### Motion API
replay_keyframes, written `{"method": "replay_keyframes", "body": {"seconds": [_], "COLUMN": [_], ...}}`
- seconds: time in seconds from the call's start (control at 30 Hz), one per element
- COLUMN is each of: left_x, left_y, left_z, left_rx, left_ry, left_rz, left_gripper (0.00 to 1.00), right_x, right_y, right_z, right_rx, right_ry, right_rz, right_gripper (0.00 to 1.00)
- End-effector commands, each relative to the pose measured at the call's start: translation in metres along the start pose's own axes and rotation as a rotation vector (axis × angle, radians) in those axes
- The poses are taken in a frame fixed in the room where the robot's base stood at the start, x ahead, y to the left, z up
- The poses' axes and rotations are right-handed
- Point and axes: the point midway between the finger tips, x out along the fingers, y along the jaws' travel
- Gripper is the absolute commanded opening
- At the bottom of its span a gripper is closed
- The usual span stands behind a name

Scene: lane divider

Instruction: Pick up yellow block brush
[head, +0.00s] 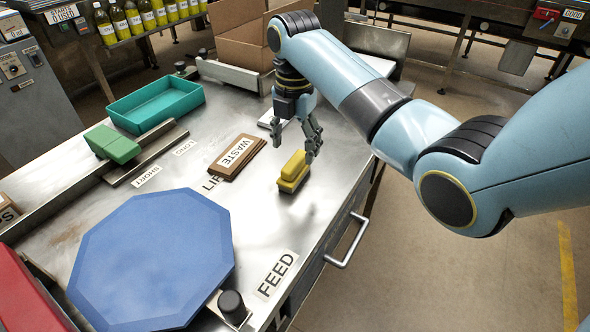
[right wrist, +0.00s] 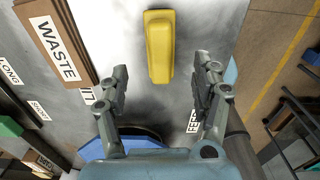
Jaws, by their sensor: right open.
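The yellow block brush (head: 293,170) stands on the metal table, right of the brown boards marked WASTE. It has a yellow grip on top and a darker base below. In the right wrist view the yellow brush (right wrist: 159,46) lies ahead of the fingertips, lined up roughly between them. My right gripper (head: 310,143) is open and empty, pointing down just above and behind the brush in the head view. In the right wrist view its two fingers (right wrist: 163,78) are spread wide, with bare table between them. My left gripper is not in view.
The WASTE boards (head: 237,156) lie close left of the brush. A blue octagonal board (head: 150,262), a green block (head: 112,144) and a teal tray (head: 156,103) are farther left. A cardboard box (head: 243,45) stands behind. The table's right edge and handle (head: 349,242) are near the brush.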

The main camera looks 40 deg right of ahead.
Motion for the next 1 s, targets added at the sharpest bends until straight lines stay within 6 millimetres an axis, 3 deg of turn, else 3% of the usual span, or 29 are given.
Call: {"method": "replay_keyframes", "body": {"seconds": [0.27, 0.5, 0.8, 1.0], "left_x": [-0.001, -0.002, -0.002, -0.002], "left_y": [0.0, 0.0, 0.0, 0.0], "left_z": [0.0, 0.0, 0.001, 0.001], "left_rx": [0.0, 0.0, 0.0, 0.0], "left_ry": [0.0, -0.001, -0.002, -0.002], "left_rz": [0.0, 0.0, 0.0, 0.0], "left_gripper": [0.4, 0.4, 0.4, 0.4], "right_x": [0.028, 0.064, 0.07, 0.07], "right_y": [-0.001, -0.002, -0.001, -0.001], "right_z": [0.0, 0.0, 0.0, 0.0], "right_rx": [0.002, 0.003, 0.003, 0.003], "right_ry": [0.0, -0.001, -0.002, -0.002], "right_rz": [-0.001, 0.0, 0.002, 0.002], "right_gripper": [0.65, 0.65, 0.65, 0.39]}}
